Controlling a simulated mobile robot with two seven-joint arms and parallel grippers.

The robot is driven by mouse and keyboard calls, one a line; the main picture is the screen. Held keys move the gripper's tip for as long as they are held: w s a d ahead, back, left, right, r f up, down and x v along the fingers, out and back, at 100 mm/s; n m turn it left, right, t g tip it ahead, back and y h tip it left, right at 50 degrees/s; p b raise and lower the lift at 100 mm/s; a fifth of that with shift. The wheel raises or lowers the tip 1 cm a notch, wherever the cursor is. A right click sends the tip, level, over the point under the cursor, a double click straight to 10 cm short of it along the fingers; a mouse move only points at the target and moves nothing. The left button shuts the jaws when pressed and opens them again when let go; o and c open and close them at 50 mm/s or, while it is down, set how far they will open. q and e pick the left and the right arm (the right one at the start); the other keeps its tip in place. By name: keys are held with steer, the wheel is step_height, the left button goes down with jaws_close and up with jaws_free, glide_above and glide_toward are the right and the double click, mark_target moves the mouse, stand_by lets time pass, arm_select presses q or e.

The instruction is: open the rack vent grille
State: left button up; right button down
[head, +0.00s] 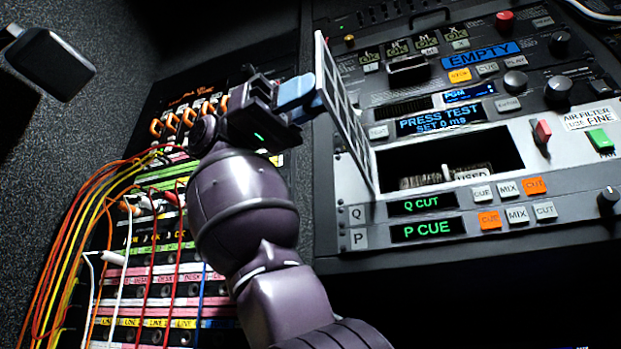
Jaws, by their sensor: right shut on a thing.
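The rack vent grille (348,122) is a pale panel with slots, swung out from the rack front and seen at a steep angle. Behind and to its right is a dark rectangular opening (450,152) with a ribbed roll and a part labelled "USED" low inside. My right gripper (302,96) is at the grille's left face, shut on the grille. A light blue piece shows where they meet; the exact contact is hard to see. My left gripper is not in view.
A control panel with a red knob (542,130), a green switch (599,139) and lit displays surrounds the opening. A patch bay with several coloured cables (95,205) stands left of my right arm. A dark box-like object (48,64) is at upper left.

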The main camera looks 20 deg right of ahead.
steer(key=shift+a, duration=0.15)
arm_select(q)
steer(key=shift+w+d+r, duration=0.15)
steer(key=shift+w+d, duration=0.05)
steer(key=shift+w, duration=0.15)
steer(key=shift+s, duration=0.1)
arm_select(e)
steer(key=c, duration=1.5)
jaws_free()
steer(key=shift+o, duration=1.4)
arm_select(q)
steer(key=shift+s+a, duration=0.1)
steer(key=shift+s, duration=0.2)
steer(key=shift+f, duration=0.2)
